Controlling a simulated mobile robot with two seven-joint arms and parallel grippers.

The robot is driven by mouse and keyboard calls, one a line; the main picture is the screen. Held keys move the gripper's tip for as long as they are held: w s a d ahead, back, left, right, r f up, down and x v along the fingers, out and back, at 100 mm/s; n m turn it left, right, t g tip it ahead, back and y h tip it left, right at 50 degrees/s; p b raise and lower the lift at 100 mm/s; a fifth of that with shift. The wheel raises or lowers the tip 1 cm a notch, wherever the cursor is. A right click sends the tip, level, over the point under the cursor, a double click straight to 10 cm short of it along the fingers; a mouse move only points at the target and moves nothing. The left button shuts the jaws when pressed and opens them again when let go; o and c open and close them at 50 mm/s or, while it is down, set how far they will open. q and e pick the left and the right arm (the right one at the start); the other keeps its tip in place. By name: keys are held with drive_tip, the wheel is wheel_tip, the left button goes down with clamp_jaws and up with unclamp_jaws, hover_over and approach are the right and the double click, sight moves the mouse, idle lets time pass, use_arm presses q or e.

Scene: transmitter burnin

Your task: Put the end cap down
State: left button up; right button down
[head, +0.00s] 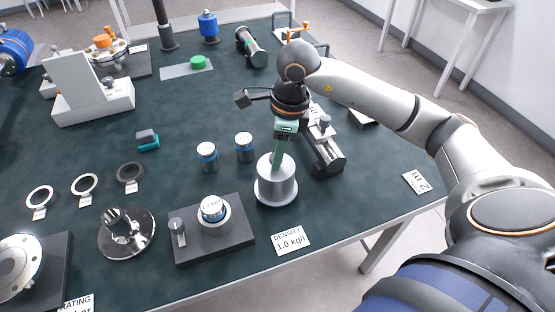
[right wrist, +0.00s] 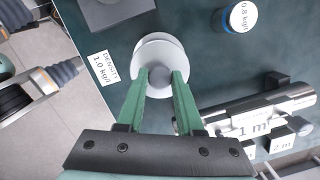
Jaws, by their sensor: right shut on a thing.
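The end cap (head: 276,186) looks like a pale grey flanged cylinder with a small knob on top. It is upright near the table's front edge, just behind the density card. My right gripper (head: 278,158) points down from above, with its green fingers at the top of the cap. In the right wrist view, the two fingertips (right wrist: 161,76) are closed on the knob of the end cap (right wrist: 158,52). I cannot tell whether the flange touches the table. My left gripper is not in view.
A density card (head: 290,240) lies in front of the cap. A dark plate with a weight (head: 213,208) on it is to the left. Two small cylinders (head: 207,157) stand behind-left. A metal bar fixture (head: 328,160) is close on the right. Several rings lie farther left.

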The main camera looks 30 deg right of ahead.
sight(286, 167)
drive_tip(key=shift+f, duration=1.2)
drive_tip(key=shift+f, duration=0.25)
drive_tip(key=c, duration=0.6)
unclamp_jaws()
drive_tip(key=shift+s+r, duration=0.1)
drive_tip(key=shift+o, duration=0.2)
wheel_tip(286, 167, up, 12)
drive_tip(key=s+d, duration=0.1)
drive_tip(key=shift+d+p, duration=0.2)
drive_tip(key=shift+p, duration=0.15)
drive_tip(key=shift+r, duration=0.1)
